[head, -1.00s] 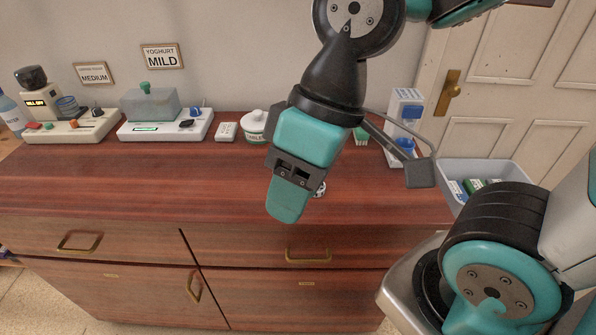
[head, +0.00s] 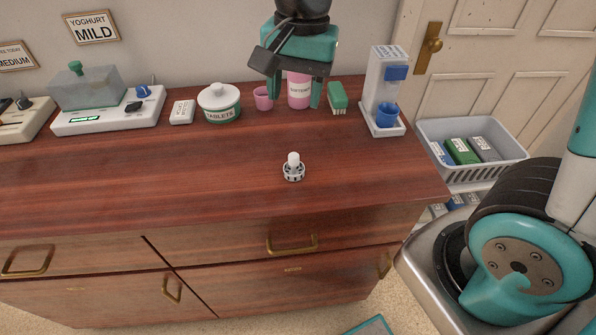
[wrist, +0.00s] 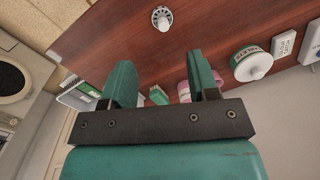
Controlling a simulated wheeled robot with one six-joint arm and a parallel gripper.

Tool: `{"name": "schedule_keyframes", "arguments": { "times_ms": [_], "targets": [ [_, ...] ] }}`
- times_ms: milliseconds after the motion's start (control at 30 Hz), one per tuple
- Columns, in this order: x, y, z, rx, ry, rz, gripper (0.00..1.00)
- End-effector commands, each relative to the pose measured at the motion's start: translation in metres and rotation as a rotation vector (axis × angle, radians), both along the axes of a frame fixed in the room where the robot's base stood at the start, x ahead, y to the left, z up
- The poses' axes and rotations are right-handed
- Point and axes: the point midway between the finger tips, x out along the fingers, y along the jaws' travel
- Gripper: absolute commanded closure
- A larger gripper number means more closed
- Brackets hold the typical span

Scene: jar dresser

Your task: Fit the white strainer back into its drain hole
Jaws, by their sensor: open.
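The white strainer (head: 293,168) stands upright on the wooden dresser top, with a white knob above a slotted, dark-marked rim. It also shows at the top of the wrist view (wrist: 161,18), beyond my fingertips. My gripper (head: 296,100) is open with nothing between its fingers. In the head view it hangs at the back of the dresser, in front of a pink-and-white bottle (head: 299,90), apart from the strainer. The two green fingers (wrist: 160,68) are spread in the wrist view. I see no drain hole in either view.
A tablets jar (head: 219,104), pink cup (head: 263,98), green brush (head: 338,97) and dispenser with blue cup (head: 386,92) line the back. A grey basket (head: 470,130) stands to the right. The dresser top (head: 180,170) around the strainer is clear.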

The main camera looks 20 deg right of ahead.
Motion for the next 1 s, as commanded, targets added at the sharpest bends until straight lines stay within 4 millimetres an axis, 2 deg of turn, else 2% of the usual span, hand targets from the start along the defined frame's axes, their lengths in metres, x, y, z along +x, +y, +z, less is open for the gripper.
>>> {"name": "schedule_keyframes", "arguments": {
  "times_ms": [33,100,267,367,700,833,1000],
  "targets": [
    [0.014,-0.003,-0.012,-0.025,0.015,-0.117,0.46],
    [0.028,-0.007,-0.019,-0.053,0.025,-0.266,0.46],
    [0.042,-0.012,-0.032,-0.085,0.034,-0.435,0.46],
    [0.043,-0.014,-0.048,-0.089,0.038,-0.451,0.46],
    [0.041,-0.014,-0.123,-0.089,0.038,-0.447,0.46],
    [0.042,-0.014,-0.14,-0.086,0.035,-0.447,0.46],
    [0.042,-0.014,-0.151,-0.085,0.034,-0.446,0.46]
  ]
}}
